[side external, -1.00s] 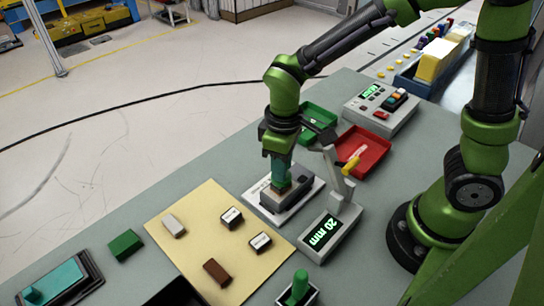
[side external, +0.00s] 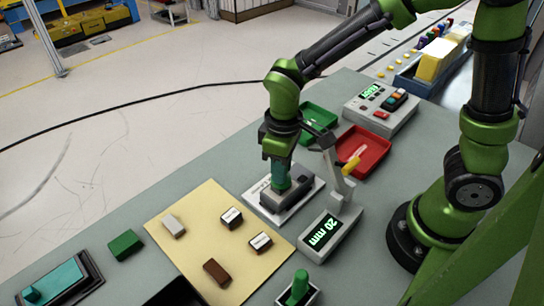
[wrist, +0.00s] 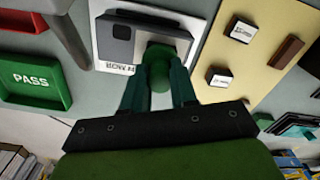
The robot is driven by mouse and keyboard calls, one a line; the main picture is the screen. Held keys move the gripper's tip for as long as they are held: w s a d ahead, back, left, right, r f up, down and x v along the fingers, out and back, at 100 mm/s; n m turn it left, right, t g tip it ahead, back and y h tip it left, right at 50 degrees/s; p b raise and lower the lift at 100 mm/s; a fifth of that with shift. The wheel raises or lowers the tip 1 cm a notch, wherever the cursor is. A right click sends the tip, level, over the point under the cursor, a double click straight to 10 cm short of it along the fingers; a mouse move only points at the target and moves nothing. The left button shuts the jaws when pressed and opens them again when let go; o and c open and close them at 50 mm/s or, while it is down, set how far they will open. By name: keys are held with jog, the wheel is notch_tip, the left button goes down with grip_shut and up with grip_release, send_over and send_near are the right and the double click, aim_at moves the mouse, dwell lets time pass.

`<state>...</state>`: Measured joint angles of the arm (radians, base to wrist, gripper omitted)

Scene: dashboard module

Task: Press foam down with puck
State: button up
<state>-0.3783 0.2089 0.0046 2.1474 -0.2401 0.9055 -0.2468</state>
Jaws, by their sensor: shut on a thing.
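My gripper (side external: 281,178) is shut on a green puck (wrist: 159,66), whose rounded top shows between the teal fingers in the wrist view. My gripper points down over a dark grey block-shaped fixture (side external: 296,192) on a white labelled plate (side external: 311,198). The fixture also shows in the wrist view (wrist: 128,48). The puck's lower end is at the fixture, but whether it touches foam cannot be seen. No foam is clearly visible there; the fingers and puck cover that spot.
A gauge reading "20 mm" (side external: 322,233) with an upright arm stands close to the fixture. A tan mat (side external: 200,250) holds several small blocks. Behind are a green tray (side external: 318,114), a red tray (side external: 366,152) and a button box (side external: 381,107). A green-handled item (side external: 298,290) stands at the front.

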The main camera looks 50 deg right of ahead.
jog(key=shift+r, duration=0.1)
jog(key=shift+r, duration=3.4)
